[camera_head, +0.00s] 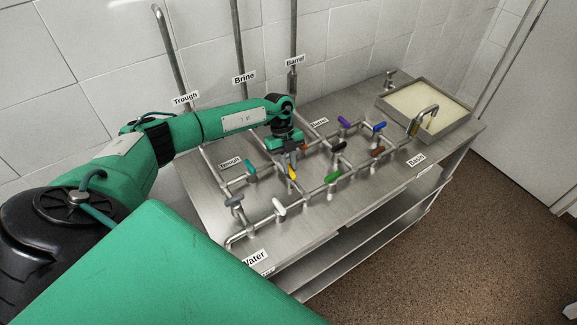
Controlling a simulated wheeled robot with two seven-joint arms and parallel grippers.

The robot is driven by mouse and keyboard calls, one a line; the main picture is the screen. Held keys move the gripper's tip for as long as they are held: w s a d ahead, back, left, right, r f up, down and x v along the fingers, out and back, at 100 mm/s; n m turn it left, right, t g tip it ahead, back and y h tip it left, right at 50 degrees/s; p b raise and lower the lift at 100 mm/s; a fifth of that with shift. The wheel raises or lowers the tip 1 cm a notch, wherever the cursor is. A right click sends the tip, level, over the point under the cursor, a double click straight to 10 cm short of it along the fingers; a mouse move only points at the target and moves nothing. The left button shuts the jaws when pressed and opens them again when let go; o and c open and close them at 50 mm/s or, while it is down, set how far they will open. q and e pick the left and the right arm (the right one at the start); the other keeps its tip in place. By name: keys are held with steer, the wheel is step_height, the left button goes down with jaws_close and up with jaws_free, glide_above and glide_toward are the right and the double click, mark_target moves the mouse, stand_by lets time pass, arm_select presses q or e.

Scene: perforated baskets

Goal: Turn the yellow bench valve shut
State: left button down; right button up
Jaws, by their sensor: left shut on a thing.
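The yellow valve handle (292,173) sits on a pipe on the steel bench, left of the middle of the bench top. My left gripper (290,160) reaches down over it from the end of the green left arm and is shut on the handle. The gripper hides the upper part of the handle, so its full angle cannot be told. My right gripper is not in view.
The steel bench (205,195) carries connected pipes with several other coloured valves close by: teal (251,167), green (333,177), white (279,206), grey (234,200), black (339,144). A basin (466,121) stands at the right end. Vertical pipes rise along the tiled wall.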

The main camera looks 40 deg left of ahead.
arm_select(q)
steer(key=m+b, duration=0.1)
steer(key=m+g+y+b, duration=0.1)
steer(key=m+b, duration=0.3)
steer(key=shift+w+d+f+y, duration=0.2)
steer(key=shift+w+y, duration=0.1)
steer(key=shift+w, duration=0.05)
steer(key=m+g+y+b, duration=0.1)
steer(key=m+b, duration=0.2)
steer(key=m, duration=0.1)
steer(key=shift+d, duration=0.2)
steer(key=m+b, duration=0.1)
steer(key=m+y+b, duration=0.1)
steer(key=m, duration=0.1)
steer(key=m+y+b, duration=0.1)
steer(key=shift+d+r+b, duration=0.1)
steer(key=shift+d+b, duration=0.15)
steer(key=shift+b, duration=0.15)
steer(key=shift+d+r+m+y+b, duration=0.15)
steer(key=shift+m+y+b, duration=0.35)
steer(key=shift+m+b, duration=0.85)
steer(key=shift+m+p, duration=0.35)
steer(key=shift+m, duration=0.1)
steer(key=c, duration=1.4)
jaws_free()
